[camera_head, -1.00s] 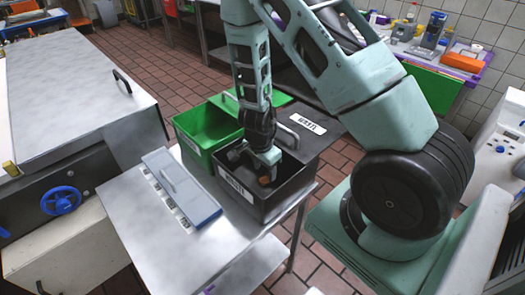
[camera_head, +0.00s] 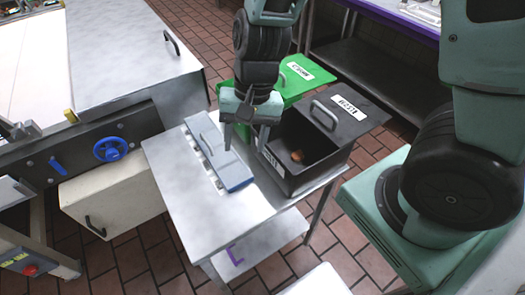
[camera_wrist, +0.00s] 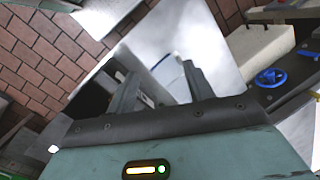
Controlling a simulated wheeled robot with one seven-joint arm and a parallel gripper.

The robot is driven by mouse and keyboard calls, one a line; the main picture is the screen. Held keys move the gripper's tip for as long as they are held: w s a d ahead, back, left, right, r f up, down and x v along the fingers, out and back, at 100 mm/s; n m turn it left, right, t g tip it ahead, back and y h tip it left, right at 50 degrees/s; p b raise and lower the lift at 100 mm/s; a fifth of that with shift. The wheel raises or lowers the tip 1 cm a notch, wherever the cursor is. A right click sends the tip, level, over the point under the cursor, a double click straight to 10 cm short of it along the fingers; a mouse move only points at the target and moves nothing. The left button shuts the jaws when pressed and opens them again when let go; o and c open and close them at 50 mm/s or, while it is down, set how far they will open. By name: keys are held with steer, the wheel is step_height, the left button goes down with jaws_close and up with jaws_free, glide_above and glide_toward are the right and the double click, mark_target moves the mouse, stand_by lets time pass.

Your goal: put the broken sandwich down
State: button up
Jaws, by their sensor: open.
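The broken sandwich (camera_head: 297,156) is a small brown piece lying inside the black bin (camera_head: 318,178) on the steel table. My gripper (camera_head: 244,145) is open and empty, raised above the table between the grey-blue case and the black bin. In the wrist view the two fingers of my gripper (camera_wrist: 158,90) stand apart with nothing between them. The sandwich cannot be made out in the wrist view.
The grey-blue flat case (camera_head: 218,150) lies on the steel table (camera_head: 195,212). The green bin's lid (camera_head: 303,78) and the black bin's lid (camera_head: 345,112) stand open behind. A machine with a blue handwheel (camera_head: 110,149) is at left. The table's front is clear.

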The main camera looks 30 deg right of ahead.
steer(key=s+a+r+n+h, duration=0.2)
steer(key=s+a+r+n, duration=0.1)
steer(key=s+r+n, duration=0.5)
steer(key=s+n, duration=0.3)
steer(key=n, duration=0.1)
steer(key=shift+s+a+r+n+t, duration=0.3)
steer(key=shift+s+r, duration=0.1)
